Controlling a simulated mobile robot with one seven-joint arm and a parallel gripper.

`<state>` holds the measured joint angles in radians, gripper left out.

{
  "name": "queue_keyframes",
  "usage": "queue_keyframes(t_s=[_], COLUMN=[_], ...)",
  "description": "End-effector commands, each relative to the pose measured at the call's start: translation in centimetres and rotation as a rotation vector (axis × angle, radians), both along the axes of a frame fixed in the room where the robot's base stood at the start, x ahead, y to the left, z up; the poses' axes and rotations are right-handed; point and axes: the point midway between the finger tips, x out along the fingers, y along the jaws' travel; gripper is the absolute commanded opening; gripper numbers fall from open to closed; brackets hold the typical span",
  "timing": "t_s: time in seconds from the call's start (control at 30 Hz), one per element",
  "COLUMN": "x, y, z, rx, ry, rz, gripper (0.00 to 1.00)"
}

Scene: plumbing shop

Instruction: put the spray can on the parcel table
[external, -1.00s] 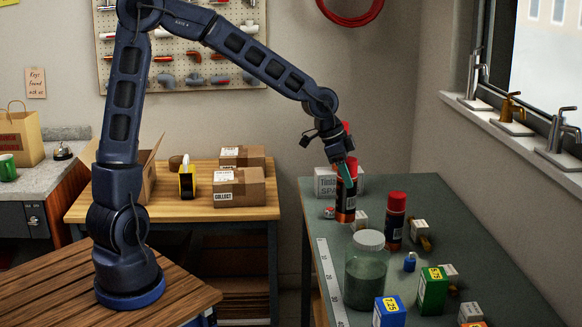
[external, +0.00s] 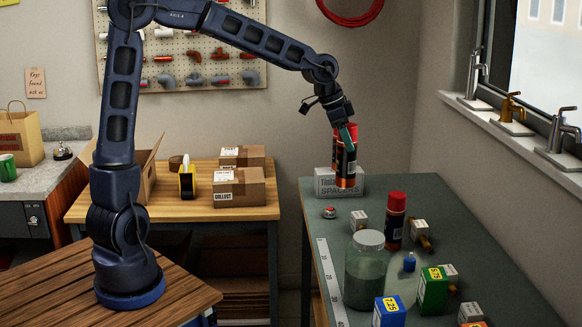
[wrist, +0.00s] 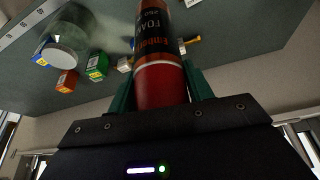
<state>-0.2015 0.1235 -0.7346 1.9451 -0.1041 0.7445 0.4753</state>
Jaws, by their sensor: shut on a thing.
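My gripper (external: 346,136) is shut on a spray can (external: 345,167) with a black and orange body and a red cap. The can hangs roughly upright over the far end of the green workbench (external: 320,205), in front of a white spacers box (external: 325,183). In the wrist view the can's red top (wrist: 160,85) sits between the green fingers. A similar can (external: 394,222) stands on the bench. The wooden table with cardboard parcels (external: 238,187), likely the parcel table (external: 250,213), stands left of the bench, apart from the held can.
On the bench are a glass jar (external: 366,270), a green box (external: 432,291), a blue box (external: 389,312) and a small red-and-white item (external: 329,212). The parcel table also holds a yellow and black dispenser (external: 187,181) and an open carton. Its front right surface is clear.

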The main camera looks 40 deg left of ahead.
Motion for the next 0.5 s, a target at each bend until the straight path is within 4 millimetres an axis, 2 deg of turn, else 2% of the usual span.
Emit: queue_keyframes(t_s=[0.03, 0.2, 0.5], x=[1.7, 7.0, 14.6], y=[1.5, 7.0, 17.8], z=[0.1, 0.4, 0.2], rx=[-0.002, -0.001, -0.001], ry=[0.001, 0.001, 0.0], rz=[0.04, 0.17, 0.396], gripper=[0.05, 0.05, 0.05])
